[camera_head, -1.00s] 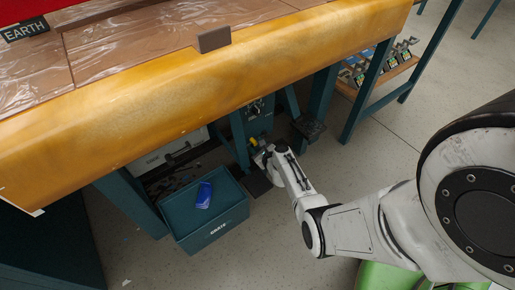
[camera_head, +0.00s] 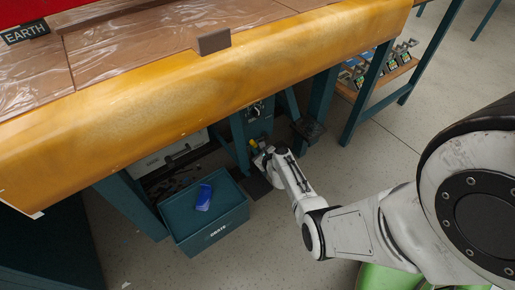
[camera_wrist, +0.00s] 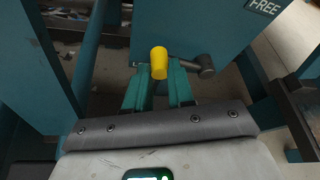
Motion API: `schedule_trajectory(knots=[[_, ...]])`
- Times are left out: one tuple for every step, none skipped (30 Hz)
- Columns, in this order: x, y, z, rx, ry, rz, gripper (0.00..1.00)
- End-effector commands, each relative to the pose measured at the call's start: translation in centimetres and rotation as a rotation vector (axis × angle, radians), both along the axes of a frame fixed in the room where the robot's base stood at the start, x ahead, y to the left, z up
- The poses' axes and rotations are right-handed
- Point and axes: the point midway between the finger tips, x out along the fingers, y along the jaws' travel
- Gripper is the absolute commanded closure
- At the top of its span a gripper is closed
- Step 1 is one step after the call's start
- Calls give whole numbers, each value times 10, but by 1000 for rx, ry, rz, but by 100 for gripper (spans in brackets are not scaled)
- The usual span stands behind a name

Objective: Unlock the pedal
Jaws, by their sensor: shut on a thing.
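A yellow-tipped handle (camera_wrist: 159,63) shows in the wrist view, in front of a teal metal box (camera_wrist: 190,25). A dark rounded piece (camera_wrist: 205,66) sits just right of it. My gripper (camera_wrist: 160,82) has its teal fingers on either side of the handle and is shut on it. A "FREE" label (camera_wrist: 263,6) is on the teal box at the upper right. In the head view my gripper (camera_head: 258,153) is low under the workbench, and the yellow handle (camera_head: 254,143) is a small spot there. The lower part of the handle is hidden by the fingers.
The yellow-edged workbench (camera_head: 200,95) overhangs the handle. A teal crate (camera_head: 215,233) with a blue item (camera_head: 203,197) stands on the floor left of my gripper. Teal legs (camera_head: 322,95) stand close on the right. Open floor (camera_head: 375,150) lies farther right.

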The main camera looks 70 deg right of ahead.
Motion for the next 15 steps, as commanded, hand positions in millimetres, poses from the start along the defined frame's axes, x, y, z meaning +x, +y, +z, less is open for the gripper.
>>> schedule_trajectory(knots=[[0, 0, 0, 0, 0, 0, 100], [0, 0, 0, 0, 0, 0, 100], [0, 0, 0, 0, 0, 0, 100], [0, 0, 0, 1, 0, 1, 100], [0, 0, 0, 1, 0, 0, 100], [0, 0, 1, 3, -2, 1, 100], [0, 0, 1, 6, -3, 0, 100], [0, 0, 2, 9, -6, 0, 100], [0, 0, 3, 16, -10, 0, 100], [0, 0, 4, 21, -13, 0, 100], [0, 0, 5, 28, -17, 0, 100], [0, 0, 6, 40, -25, 0, 100], [0, 0, 8, 51, -31, 0, 100], [0, -1, 10, 63, -38, 0, 100], [0, -1, 12, 82, -50, -1, 100]])
